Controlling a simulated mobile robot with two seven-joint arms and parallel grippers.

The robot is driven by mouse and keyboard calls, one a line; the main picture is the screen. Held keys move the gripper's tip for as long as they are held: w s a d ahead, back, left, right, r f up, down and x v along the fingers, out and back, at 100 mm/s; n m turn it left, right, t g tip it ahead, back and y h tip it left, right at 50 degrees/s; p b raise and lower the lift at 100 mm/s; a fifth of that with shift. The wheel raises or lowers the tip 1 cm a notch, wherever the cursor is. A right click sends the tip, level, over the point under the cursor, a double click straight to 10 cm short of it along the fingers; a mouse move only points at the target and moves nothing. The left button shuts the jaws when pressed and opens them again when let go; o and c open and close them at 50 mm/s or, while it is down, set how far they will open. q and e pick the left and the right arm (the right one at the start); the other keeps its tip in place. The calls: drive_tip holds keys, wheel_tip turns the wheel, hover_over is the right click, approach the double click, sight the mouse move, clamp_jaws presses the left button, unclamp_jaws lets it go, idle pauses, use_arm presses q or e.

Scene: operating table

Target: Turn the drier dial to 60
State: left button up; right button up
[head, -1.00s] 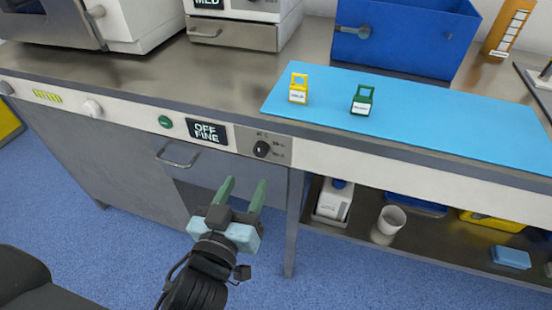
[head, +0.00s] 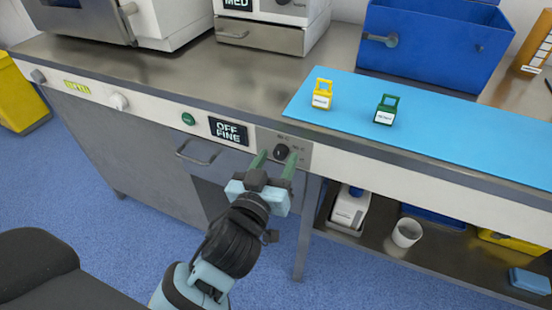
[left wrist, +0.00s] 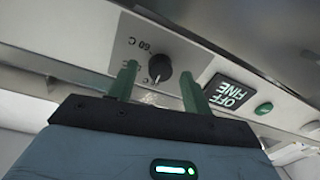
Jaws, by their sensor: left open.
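The drier dial is a black knob (head: 281,152) on a grey plate in the bench's front panel; it also shows in the left wrist view (left wrist: 160,67). Temperature marks stand around it, and "60 C" is readable in the left wrist view. A dark display (head: 228,131) reading "OFF FINE" and a green button (head: 188,119) sit to its left in the head view. My left gripper (head: 275,162) is open, its green fingers pointing at the panel on either side of the dial, apparently just short of it. Contact cannot be told. My right gripper is not in view.
A drawer handle (head: 197,156) juts out left of the dial, below the panel. A blue mat (head: 430,120) above holds a yellow tagged item (head: 322,95) and a green one (head: 385,110). An open shelf (head: 375,240) lies below right.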

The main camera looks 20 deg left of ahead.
use_arm(q)
drive_tip(key=shift+w, duration=0.3)
drive_tip(key=c, duration=1)
